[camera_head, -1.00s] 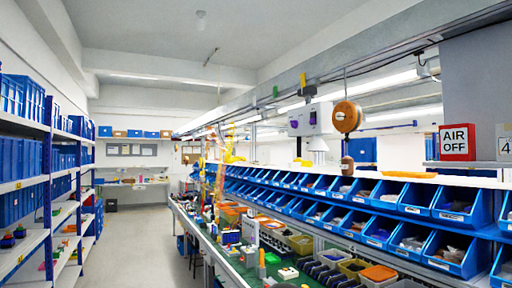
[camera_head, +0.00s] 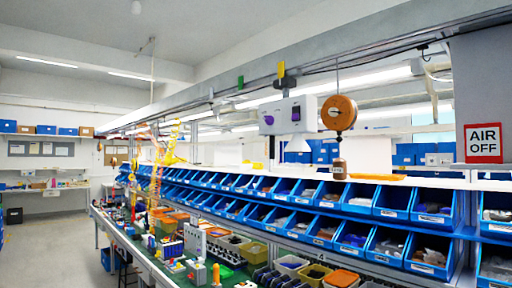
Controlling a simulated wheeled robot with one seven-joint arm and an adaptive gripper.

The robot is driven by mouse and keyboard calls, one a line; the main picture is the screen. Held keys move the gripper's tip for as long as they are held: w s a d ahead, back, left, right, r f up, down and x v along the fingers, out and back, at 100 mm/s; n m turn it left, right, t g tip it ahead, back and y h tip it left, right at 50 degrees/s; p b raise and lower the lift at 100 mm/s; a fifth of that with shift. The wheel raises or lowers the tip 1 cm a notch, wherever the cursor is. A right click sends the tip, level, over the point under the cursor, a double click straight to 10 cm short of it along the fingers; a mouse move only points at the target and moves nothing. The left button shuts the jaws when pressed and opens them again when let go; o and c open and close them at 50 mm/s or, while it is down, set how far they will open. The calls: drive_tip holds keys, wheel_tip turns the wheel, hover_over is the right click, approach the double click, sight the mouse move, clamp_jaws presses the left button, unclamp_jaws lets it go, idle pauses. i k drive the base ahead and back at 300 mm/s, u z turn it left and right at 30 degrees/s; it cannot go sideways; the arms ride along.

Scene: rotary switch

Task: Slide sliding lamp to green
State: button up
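My gripper is not in view. A pale cone-shaped shade (camera_head: 297,144), which looks like the lamp, shows beneath a white box (camera_head: 287,116) with purple parts. The box hides its upper part, so I cannot tell how it joins the rail. The yellow tab is nearest above it; the green tab is farther left.
A round wooden disc (camera_head: 338,113) hangs from a cord right of the box. Rows of blue bins (camera_head: 388,203) line the bench. The green-topped workbench (camera_head: 230,270) holds many small parts. An AIR OFF sign (camera_head: 483,143) is at right. Floor (camera_head: 62,262) at left looks clear.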

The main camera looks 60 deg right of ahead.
sight(281, 110)
drive_tip(key=z, duration=0.5)
drive_tip(key=i, duration=0.85)
drive_tip(key=z, duration=0.65)
